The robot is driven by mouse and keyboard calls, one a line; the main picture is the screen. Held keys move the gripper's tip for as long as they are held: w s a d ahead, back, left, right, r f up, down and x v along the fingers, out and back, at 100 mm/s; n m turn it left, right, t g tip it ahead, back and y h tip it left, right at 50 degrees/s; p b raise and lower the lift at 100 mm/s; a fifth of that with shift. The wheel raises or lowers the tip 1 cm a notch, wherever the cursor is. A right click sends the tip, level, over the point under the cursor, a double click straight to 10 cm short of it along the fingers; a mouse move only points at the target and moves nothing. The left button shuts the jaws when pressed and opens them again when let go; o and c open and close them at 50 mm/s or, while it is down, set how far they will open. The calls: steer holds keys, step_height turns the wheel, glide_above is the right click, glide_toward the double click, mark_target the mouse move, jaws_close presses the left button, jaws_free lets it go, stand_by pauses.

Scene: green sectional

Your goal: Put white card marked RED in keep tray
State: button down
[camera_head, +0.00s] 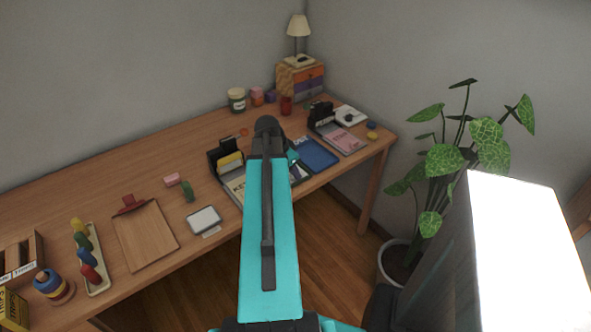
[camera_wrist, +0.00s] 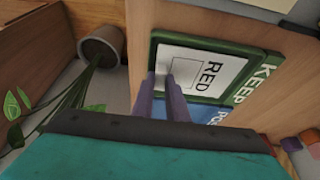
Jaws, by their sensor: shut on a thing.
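The white card marked RED (camera_wrist: 192,62) shows in the wrist view, with a small outlined box beside its black lettering. My gripper (camera_wrist: 173,84) is shut on the card near its lower left edge. The card lies over the green-rimmed keep tray (camera_wrist: 261,78), lettered KEEP, and looks inside its rim. I cannot tell whether the card touches the tray floor.
A blue lettered item (camera_wrist: 210,112) adjoins the tray. A potted plant (camera_head: 445,160) stands right of the desk. The desk's left rear is clear.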

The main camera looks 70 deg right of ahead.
steer(key=c, duration=1.7)
jaws_free()
steer(key=shift+c, duration=0.2)
steer(key=shift+s+r+p, duration=0.1)
steer(key=shift+r+p, duration=0.4)
steer(key=shift+r, duration=0.2)
steer(key=b+v, duration=0.1)
steer(key=v, duration=1.1)
steer(key=shift+b, duration=0.3)
